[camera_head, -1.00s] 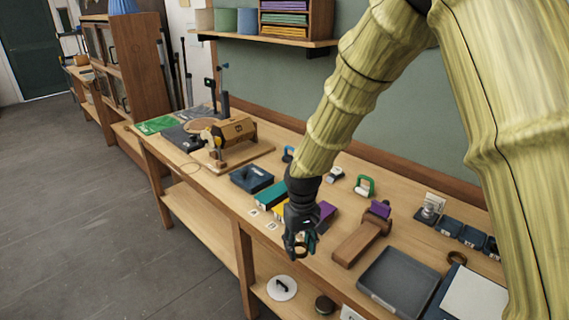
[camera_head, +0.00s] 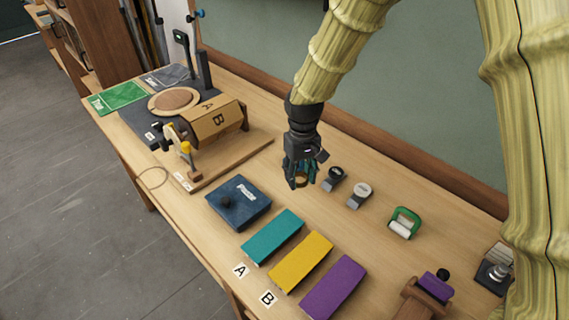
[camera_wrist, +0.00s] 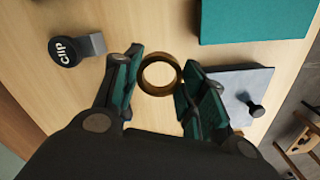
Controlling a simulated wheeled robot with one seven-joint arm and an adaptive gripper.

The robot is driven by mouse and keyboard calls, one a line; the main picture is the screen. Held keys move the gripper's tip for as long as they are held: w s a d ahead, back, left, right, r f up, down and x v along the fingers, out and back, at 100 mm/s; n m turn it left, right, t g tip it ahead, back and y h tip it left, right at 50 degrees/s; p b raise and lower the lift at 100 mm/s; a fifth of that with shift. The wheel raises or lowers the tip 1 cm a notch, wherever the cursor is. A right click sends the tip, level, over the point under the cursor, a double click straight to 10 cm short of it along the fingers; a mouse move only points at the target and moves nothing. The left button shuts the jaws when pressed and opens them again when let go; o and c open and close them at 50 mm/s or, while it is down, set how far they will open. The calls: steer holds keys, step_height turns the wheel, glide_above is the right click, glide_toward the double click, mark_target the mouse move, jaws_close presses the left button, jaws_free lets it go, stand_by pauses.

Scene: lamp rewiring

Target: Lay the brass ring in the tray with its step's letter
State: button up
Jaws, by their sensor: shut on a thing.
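My gripper (camera_head: 300,182) is shut on the brass ring (camera_wrist: 158,92) and holds it between its two teal fingertips above the bench. The ring also shows small under the fingers in the head view (camera_head: 301,181). In the head view, the letter cards A (camera_head: 240,270) and B (camera_head: 267,298) lie at the front edge, before the teal block (camera_head: 273,236) and the yellow block (camera_head: 301,261). A purple block (camera_head: 333,287) lies beside them. I cannot make out a lettered tray in the current views.
A dark blue box (camera_head: 238,202) with a black knob is left of my gripper. Behind it stands a wooden fixture (camera_head: 218,120) marked A and B.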

mark_target(298, 203)
steer(key=s+f+p, duration=0.1)
steer(key=f, duration=0.1)
steer(key=s+f, duration=0.1)
steer(key=shift+s+f+p, duration=0.2)
steer(key=shift+f+p, duration=0.2)
steer(key=shift+s+r, duration=0.15)
steer(key=shift+s, duration=0.1)
steer(key=w+f, duration=0.2)
steer(key=f, duration=0.1)
steer(key=w+f+p, duration=0.1)
steer(key=f, duration=0.1)
steer(key=shift+s+f, duration=0.1)
steer(key=shift+f, duration=0.15)
steer(key=shift+s, duration=0.25)
steer(key=shift+s+r, duration=0.25)
steer(key=shift+s, duration=0.2)
steer(key=shift+w+f, duration=0.2)
steer(key=o, duration=0.6)
steer(key=shift+w+f, duration=0.3)
steer(key=o, duration=0.3)
steer(key=shift+w, duration=0.1)
steer(key=shift+o, duration=0.5)
steer(key=shift+s+r, duration=0.25)
steer(key=shift+s, duration=0.1)
steer(key=shift+w+f, duration=0.1)
